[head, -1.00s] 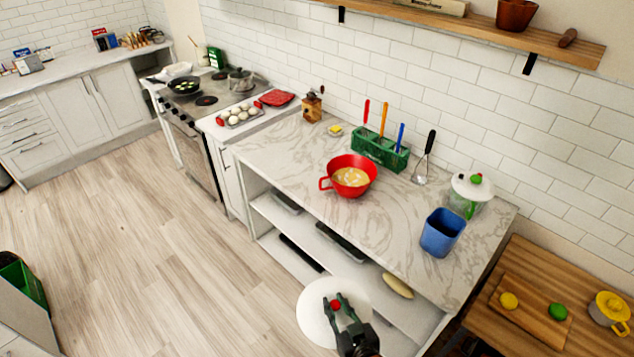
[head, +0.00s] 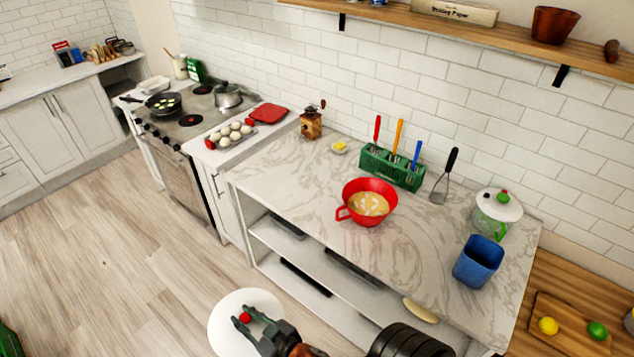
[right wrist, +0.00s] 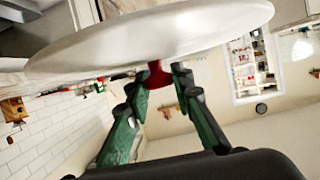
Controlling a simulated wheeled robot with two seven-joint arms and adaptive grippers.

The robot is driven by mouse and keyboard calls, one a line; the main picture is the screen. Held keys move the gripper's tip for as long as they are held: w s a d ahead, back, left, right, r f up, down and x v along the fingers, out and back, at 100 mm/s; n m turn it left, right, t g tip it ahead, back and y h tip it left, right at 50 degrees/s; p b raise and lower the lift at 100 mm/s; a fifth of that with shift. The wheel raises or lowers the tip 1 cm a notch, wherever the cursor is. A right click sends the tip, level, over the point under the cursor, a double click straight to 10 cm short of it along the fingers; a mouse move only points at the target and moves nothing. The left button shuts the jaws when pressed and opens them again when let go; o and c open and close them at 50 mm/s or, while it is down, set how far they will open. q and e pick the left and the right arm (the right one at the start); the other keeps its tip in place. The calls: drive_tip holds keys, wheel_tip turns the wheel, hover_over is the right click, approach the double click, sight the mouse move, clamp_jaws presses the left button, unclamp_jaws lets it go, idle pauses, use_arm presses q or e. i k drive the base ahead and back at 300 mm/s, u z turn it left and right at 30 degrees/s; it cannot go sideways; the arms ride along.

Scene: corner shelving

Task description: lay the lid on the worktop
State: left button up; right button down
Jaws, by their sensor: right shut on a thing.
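A white round lid (head: 226,318) with a red knob (head: 245,317) is in front of the shelf unit, low in the head view. My right gripper (head: 246,320) is shut on the lid's red knob. In the right wrist view the lid (right wrist: 150,45) spans the top, and the gripper's green fingers (right wrist: 160,80) close around the knob. The worktop (head: 290,185) is pale marble. The lid is apart from it, beyond its front edge. My left gripper is not in view.
The worktop's left front part is clear. Open shelves (head: 315,262) lie below.

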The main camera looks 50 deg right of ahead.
sight(293, 176)
drive_tip(key=u, duration=0.1)
drive_tip(key=i, duration=1.55)
drive_tip(key=z, duration=0.75)
drive_tip(key=i, duration=0.85)
drive_tip(key=z, duration=1.5)
drive_tip(key=i, duration=0.45)
drive_tip(key=z, duration=0.3)
